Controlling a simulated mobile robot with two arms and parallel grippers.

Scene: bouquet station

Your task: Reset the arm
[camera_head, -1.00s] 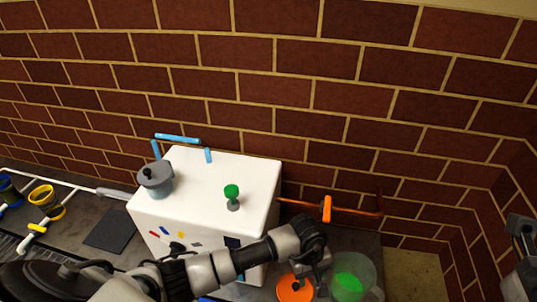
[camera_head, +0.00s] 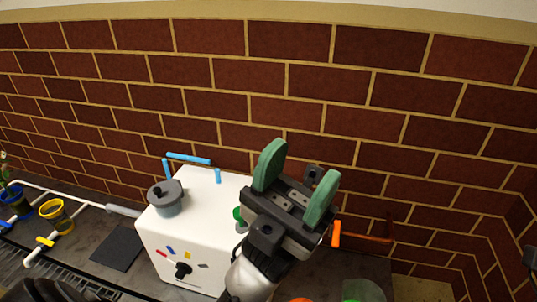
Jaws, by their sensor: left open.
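My left gripper (camera_head: 296,184) shows large in the middle of the head view. Its two green-padded fingers point up and stand wide apart, with nothing between them. It is raised in front of the right side of a white box (camera_head: 205,238) and hides part of it. A green knob (camera_head: 239,214) on the box shows just left of the gripper, partly covered.
A grey lidded pot (camera_head: 168,198) and a blue pipe (camera_head: 188,158) are on the white box. Yellow-rimmed pots (camera_head: 56,214) and a dark mat (camera_head: 118,247) lie left. An orange part (camera_head: 336,234) is right of the gripper. A brick wall (camera_head: 300,60) closes the back.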

